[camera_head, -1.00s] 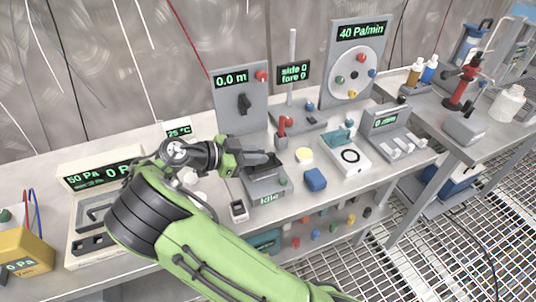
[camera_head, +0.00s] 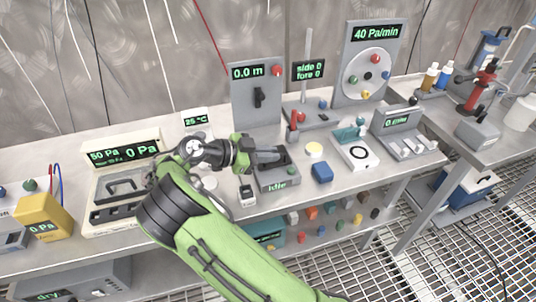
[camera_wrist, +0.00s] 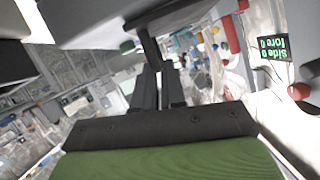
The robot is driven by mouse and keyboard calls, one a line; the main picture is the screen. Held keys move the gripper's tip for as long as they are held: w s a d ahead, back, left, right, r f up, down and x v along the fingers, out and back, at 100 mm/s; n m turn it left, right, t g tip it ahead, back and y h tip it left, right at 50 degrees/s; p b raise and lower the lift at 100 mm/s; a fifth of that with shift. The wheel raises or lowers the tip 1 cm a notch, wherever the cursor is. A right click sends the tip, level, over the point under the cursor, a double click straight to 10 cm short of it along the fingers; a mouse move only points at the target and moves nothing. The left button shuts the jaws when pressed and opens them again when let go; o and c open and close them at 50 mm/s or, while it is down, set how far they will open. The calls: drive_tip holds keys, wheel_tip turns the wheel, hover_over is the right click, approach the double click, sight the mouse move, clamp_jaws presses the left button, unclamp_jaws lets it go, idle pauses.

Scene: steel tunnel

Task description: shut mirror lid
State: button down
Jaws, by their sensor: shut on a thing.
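A small grey box (camera_head: 278,182) with a green "idle" label stands on the bench in the head view. My gripper (camera_head: 268,155) is over its top, coming in from the left. In the wrist view my gripper (camera_wrist: 158,90) has its two dark fingers close together, shut on a dark bar (camera_wrist: 149,48). The bar meets a grey panel (camera_wrist: 185,14), which may be the lid or part of the box; I cannot tell which. My fingers hide much of the box top in the head view, so the lid's angle is unclear.
The "0.0 m" panel (camera_head: 257,97) stands behind, beside a red-handled post (camera_head: 295,122).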

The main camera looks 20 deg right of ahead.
drive_tip(key=shift+s+a+f, duration=0.1)
drive_tip(key=shift+s+f, duration=0.2)
drive_tip(key=shift+f, duration=0.4)
drive_tip(key=c, duration=1.2)
unclamp_jaws()
drive_tip(key=shift+r, duration=0.15)
drive_tip(key=p+v, duration=0.9)
drive_tip(key=v, duration=0.6)
drive_tip(key=shift+w+r, duration=0.2)
drive_tip(key=shift+r, duration=0.1)
drive_tip(key=shift+a, duration=0.1)
